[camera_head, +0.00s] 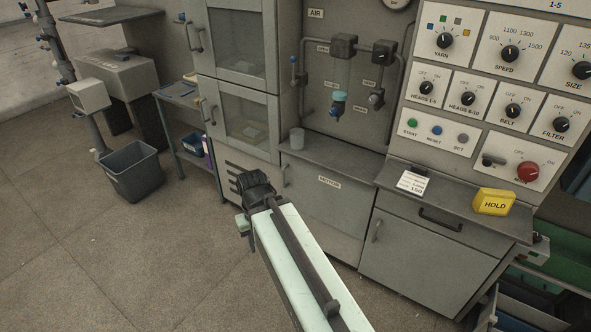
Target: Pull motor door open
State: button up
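The motor door (325,210) is a grey panel with a "MOTOR" label (330,182) below the ledge under the air panel. It looks closed, flush with the cabinet front. A slim vertical handle (285,176) shows at its upper left edge. My arm reaches up from the bottom of the view, and its dark end with my gripper (252,186) is just left of the door in the picture. The fingers cannot be made out clearly, and I cannot tell whether they touch anything. My arm hides part of the door's lower left.
A grey drawer and cupboard (425,260) stand right of the door, with a yellow HOLD block (494,202) on the ledge above. A tall cabinet (235,85) stands to the left. A dark bin (133,171) is farther left. The floor (150,270) at lower left is clear.

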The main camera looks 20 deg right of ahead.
aim_at(345, 204)
jog(key=u, duration=0.15)
jog(key=i, duration=1.05)
jog(key=u, duration=0.9)
